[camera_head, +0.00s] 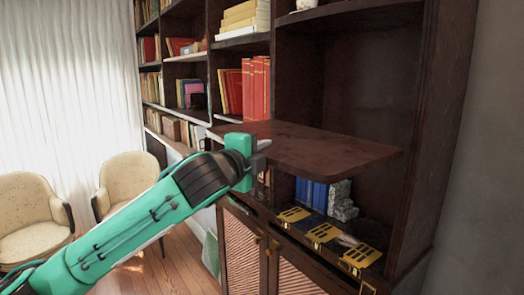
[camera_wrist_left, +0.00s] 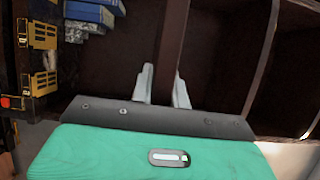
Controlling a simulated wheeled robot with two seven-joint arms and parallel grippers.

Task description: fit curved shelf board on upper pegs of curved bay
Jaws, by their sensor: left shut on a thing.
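The dark brown shelf board (camera_head: 320,150) has a rounded front corner and is held roughly level at the opening of the curved bay (camera_head: 355,85). My left gripper (camera_head: 262,150) is shut on the board's near left edge. In the left wrist view the board (camera_wrist_left: 173,40) shows edge-on between the two pale fingers of my left gripper (camera_wrist_left: 164,90). The board's far edge lies against or inside the dark bay; I cannot tell whether it touches anything. The pegs cannot be made out. My right gripper is not in view.
Below the board, blue books (camera_head: 312,193) and a grey patterned block (camera_head: 341,200) stand in the bay. Yellow-and-black items (camera_head: 322,233) lie on the ledge in front. Red books (camera_head: 256,88) fill the shelf to the left. The bay's right side post (camera_head: 440,120) stands close to the board.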

